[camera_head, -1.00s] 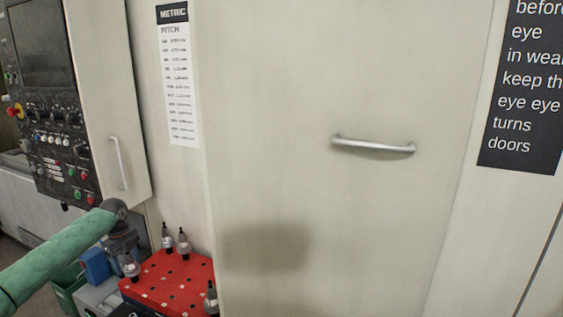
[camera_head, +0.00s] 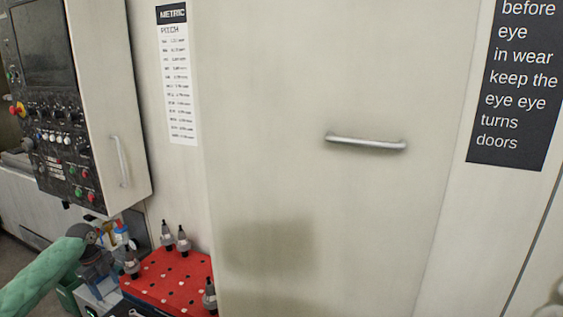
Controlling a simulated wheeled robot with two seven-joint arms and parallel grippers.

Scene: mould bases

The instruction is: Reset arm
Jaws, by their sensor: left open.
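My left arm, in a green sleeve, comes in from the lower left. My left gripper (camera_head: 98,268) hangs below its dark wrist, just left of the red board, above the small bench. It is open; its fingertips are hard to make out, and I see nothing held in it. My right gripper is out of the picture.
The red board (camera_head: 170,284) with holes bears several dark tool holders (camera_head: 183,240). A green bin (camera_head: 68,295) stands behind my left arm. The machine's pale door with a metal handle (camera_head: 366,142) fills the middle; a control panel (camera_head: 50,110) stands left.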

